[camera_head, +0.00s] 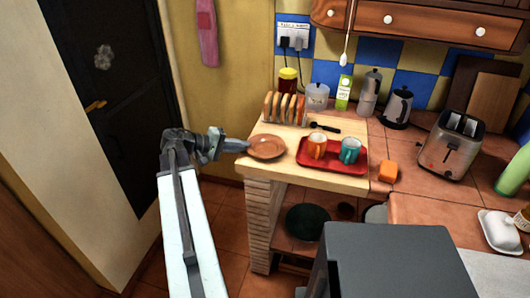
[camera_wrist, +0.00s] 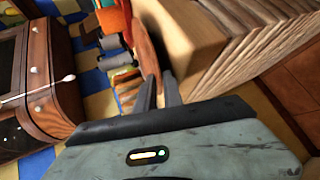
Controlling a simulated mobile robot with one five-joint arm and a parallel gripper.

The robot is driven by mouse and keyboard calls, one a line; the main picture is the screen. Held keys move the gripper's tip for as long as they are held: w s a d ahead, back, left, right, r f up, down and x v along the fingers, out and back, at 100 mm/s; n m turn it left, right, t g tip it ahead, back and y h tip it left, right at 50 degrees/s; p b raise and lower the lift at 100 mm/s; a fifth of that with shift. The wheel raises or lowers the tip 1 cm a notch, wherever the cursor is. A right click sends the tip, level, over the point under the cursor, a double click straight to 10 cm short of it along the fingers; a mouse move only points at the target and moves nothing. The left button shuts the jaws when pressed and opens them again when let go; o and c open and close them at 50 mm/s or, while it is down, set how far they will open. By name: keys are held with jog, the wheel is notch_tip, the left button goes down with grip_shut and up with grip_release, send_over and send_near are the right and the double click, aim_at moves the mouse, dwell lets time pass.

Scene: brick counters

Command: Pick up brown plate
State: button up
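The brown plate (camera_head: 267,147) lies flat at the left edge of the light wooden counter top (camera_head: 257,170). My gripper (camera_head: 240,146) is at the plate's left rim in the head view, reaching in from the left. In the wrist view the plate (camera_wrist: 146,42) shows nearly edge-on, and its near rim lies between the two fingers of my gripper (camera_wrist: 161,88). The fingers stand a little apart, one on each side of the rim. Contact on both faces of the rim is not clear.
A toast rack (camera_head: 284,108) stands behind the plate. A red tray (camera_head: 332,168) with an orange mug (camera_head: 317,146) and a teal mug (camera_head: 350,151) lies to its right. A toaster (camera_head: 452,145) is farther right. The space left of the counter is free.

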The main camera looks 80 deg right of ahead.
jog(key=shift+s+d+f, duration=0.15)
jog(key=shift+s+f, duration=0.05)
jog(key=shift+s, duration=0.1)
jog(key=shift+r, duration=0.1)
grip_shut()
dwell(1.3)
notch_tip(320, 180, up, 10)
jog(key=p, duration=1)
